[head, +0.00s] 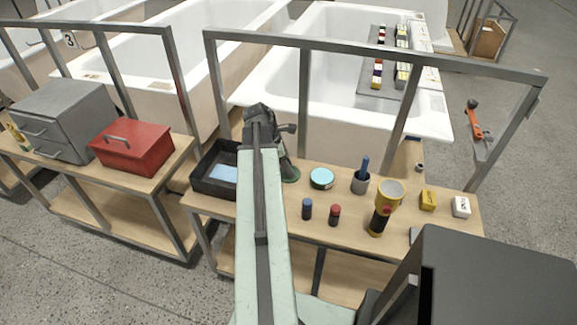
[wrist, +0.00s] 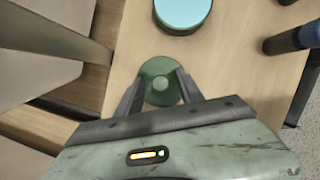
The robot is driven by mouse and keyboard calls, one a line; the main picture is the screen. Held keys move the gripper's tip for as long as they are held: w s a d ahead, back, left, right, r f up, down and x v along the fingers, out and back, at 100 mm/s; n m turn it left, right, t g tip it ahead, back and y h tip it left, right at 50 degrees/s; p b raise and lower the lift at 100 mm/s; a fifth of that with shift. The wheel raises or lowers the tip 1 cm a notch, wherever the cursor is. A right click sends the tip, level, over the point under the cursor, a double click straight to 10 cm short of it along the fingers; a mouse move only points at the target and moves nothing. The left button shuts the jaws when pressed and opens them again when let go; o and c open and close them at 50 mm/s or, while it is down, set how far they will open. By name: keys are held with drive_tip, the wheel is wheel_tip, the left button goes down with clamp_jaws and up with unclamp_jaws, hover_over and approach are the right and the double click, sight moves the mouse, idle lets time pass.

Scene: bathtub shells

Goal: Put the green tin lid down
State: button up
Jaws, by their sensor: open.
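The green tin lid (wrist: 161,66) is round with a small knob in its middle. In the wrist view it appears flat on the wooden bench top, between and under the tips of my open gripper (wrist: 163,82). The fingers stand either side of the knob, with gaps showing. In the head view the lid (head: 291,176) shows just below my gripper (head: 287,165), partly hidden by it. It is right of the black tray and left of the turquoise round tin (head: 321,178), which also shows ahead of the lid in the wrist view (wrist: 182,10).
The black tray (head: 205,186) holds a blue item.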

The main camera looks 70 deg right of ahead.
drive_tip(key=p+v, duration=1.1)
drive_tip(key=v, duration=0.1)
drive_tip(key=shift+r, duration=0.1)
drive_tip(key=w+a+f+m+t, duration=0.1)
drive_tip(key=w+a+m+t, duration=0.2)
drive_tip(key=w+a, duration=2.35)
drive_tip(key=w+a+m+t+y, duration=0.1)
drive_tip(key=w+a+m+y, duration=0.1)
drive_tip(key=a, duration=2.6)
drive_tip(key=shift+w+a+f+m, duration=0.35)
drive_tip(key=shift+w+m, duration=0.25)
drive_tip(key=shift+w, duration=0.45)
